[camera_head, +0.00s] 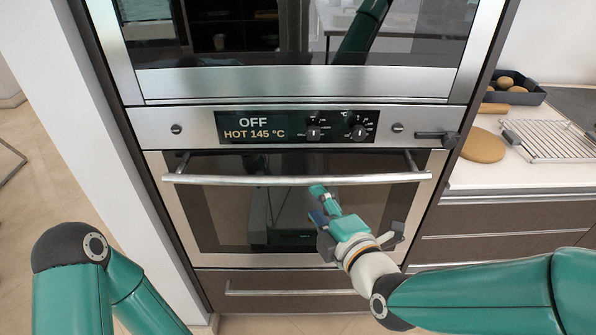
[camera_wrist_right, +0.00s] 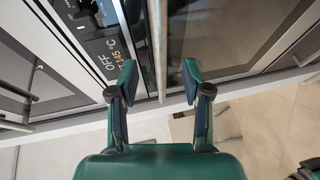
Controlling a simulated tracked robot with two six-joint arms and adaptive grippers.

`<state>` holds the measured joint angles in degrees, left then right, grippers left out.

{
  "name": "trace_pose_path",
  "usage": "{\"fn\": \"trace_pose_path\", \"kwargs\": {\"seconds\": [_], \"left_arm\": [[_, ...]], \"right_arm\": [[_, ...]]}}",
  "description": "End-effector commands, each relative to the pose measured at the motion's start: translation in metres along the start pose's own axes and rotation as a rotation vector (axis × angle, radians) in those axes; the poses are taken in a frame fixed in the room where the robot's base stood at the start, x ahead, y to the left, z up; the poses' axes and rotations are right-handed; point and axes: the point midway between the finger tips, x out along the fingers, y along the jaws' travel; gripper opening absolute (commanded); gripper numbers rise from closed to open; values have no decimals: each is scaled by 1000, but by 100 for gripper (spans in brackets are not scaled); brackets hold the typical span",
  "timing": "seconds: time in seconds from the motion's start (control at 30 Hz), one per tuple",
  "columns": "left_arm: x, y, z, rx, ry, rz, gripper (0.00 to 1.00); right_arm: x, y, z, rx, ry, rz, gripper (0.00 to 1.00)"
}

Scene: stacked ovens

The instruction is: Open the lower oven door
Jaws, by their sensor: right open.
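The lower oven door (camera_head: 230,225) is shut, with a dark glass window in a steel frame. Its long handle bar (camera_head: 270,180) runs across the top of the door and shows upright in the right wrist view (camera_wrist_right: 158,40). My right gripper (camera_head: 325,199) is open in front of the door, at the bar's middle. In the right wrist view its fingers (camera_wrist_right: 160,84) stand on either side of the bar's line, with a gap to each. I cannot tell how deep the bar is between them. My left arm shows at lower left; its gripper is out of view.
The control panel (camera_head: 300,127) reads OFF and HOT 145 °C. The upper oven (camera_head: 300,84) is above it, a drawer (camera_head: 290,305) below. On the right counter are a wire rack (camera_head: 550,140), a round board (camera_head: 483,146) and a dark tray (camera_head: 530,95) with round items.

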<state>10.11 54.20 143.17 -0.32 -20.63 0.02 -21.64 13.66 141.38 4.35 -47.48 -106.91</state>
Motion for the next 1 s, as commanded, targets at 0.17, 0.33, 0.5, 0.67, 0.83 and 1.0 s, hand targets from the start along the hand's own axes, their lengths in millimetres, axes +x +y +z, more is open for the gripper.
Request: {"fn": "trace_pose_path", "kwargs": {"seconds": [0.17,0.33,0.5,0.67,0.83,1.0], "left_arm": [[-4,2,0,0,-1,0,52],[-8,3,0,0,-1,0,52],[-11,4,0,0,-1,0,52],[-12,4,0,0,-1,0,52],[-12,4,0,0,-1,0,52],[-12,4,0,0,-1,0,52]], "right_arm": [[42,0,0,0,0,-1,49],[74,0,0,1,0,0,49],[94,0,0,1,0,1,49],[102,0,1,1,-1,1,49],[102,0,1,1,-1,2,49],[102,0,1,1,-1,2,37]]}}
